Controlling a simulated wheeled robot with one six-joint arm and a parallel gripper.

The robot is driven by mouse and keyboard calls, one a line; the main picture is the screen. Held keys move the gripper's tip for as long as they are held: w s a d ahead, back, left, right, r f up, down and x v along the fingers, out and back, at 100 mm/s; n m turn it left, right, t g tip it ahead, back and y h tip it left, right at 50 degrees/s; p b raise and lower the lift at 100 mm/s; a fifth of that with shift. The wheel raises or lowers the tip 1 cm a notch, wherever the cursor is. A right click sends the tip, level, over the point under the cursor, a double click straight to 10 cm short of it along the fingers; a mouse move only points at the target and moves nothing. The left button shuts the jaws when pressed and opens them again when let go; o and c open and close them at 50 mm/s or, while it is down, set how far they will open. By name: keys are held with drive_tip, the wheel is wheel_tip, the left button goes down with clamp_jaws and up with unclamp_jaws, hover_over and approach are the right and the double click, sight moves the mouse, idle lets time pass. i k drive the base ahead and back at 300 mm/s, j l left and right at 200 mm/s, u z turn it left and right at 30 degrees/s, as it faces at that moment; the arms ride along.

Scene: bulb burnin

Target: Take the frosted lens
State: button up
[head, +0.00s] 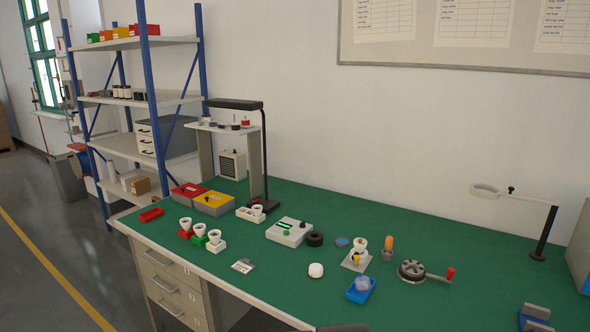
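A pale, cloudy, translucent piece (362,283), which looks like the frosted lens, rests in a small blue tray (358,297) near the front edge of the green bench. A white rounded piece (316,270) sits on the bench to its left; I cannot tell its exact kind. A flat bluish disc (342,241) lies farther back, beside a white socket on a plate (357,259). My gripper is not in view.
A crank device with a red handle (413,271) stands right of the tray. A control box (290,231) and black ring (314,239) are behind left. White cups (200,234) stand farther left. Bare bench lies between.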

sight(315, 270)
drive_tip(key=k+j+z, duration=0.2)
drive_tip(key=i+j, duration=0.35)
drive_tip(key=i, duration=0.2)
drive_tip(key=i+j+u, duration=0.1)
drive_tip(key=i, duration=0.35)
drive_tip(key=i+j+u, duration=0.1)
drive_tip(key=i+j, duration=0.2)
drive_tip(key=i, duration=0.1)
